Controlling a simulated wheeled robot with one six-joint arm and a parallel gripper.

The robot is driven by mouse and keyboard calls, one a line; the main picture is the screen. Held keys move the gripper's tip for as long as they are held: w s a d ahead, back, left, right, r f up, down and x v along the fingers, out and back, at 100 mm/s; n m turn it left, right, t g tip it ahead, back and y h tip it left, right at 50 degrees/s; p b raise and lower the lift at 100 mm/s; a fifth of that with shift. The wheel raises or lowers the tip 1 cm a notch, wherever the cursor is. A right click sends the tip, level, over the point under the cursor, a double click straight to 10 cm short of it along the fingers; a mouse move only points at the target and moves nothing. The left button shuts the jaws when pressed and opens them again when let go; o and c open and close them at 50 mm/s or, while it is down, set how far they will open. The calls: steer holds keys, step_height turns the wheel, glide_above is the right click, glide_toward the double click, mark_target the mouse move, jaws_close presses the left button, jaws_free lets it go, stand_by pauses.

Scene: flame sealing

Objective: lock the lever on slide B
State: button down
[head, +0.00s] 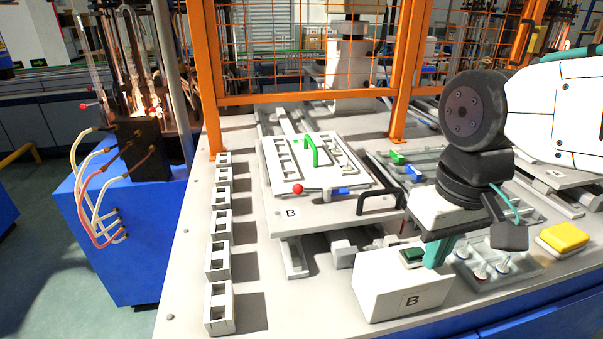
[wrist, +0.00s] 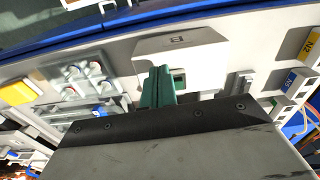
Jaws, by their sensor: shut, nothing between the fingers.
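Slide B (head: 320,214) is a pale plate with a "B" label at its front left, left of centre in the head view. On it lies a white fixture tray (head: 352,184) with a green handle (head: 313,150). A lever with a red ball knob (head: 298,188) lies along the tray's front edge, with a blue piece (head: 342,191) to its right. A black handle (head: 380,198) is at the slide's right front. My gripper (head: 436,255), with teal fingers, is shut and empty, right of slide B beside the white button box; its fingers (wrist: 158,85) also show in the wrist view.
The white box (head: 398,292) labelled "B", with a green button (head: 412,254), stands in front of slide B. White blocks (head: 219,260) line the left. A yellow block (head: 563,238) lies at right. The orange fence (head: 300,98) stands behind.

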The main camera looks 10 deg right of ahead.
steer(key=w+a+r, duration=0.1)
steer(key=w+a, duration=0.1)
steer(key=w, duration=0.3)
steer(key=w+a+r+n+g, duration=0.1)
steer(key=w+a+r, duration=0.1)
steer(key=w, duration=0.3)
steer(key=w+a+r+g, duration=0.1)
steer(key=w+a, duration=0.1)
steer(key=w, duration=0.3)
steer(key=shift+a+r, duration=0.3)
steer(key=shift+r, duration=0.05)
steer(key=w+a+r+g, duration=0.1)
steer(key=w+a+r, duration=0.2)
steer(key=w+a, duration=0.2)
steer(key=w+a+r, duration=0.4)
steer(key=w+a, duration=0.1)
steer(key=w, duration=0.6)
steer(key=shift+a+n+g+h, duration=0.3)
steer(key=shift+a+g, duration=0.05)
steer(key=shift+g, duration=0.05)
steer(key=shift+w, duration=0.1)
steer(key=x, duration=1)
steer(key=shift+f, duration=0.15)
steer(key=s, duration=0.2)
steer(key=shift+s+d+f, duration=0.1)
steer(key=shift+s+d, duration=0.2)
steer(key=shift+s+d+f, duration=0.15)
steer(key=shift+s+f, duration=0.05)
steer(key=shift+s, duration=0.45)
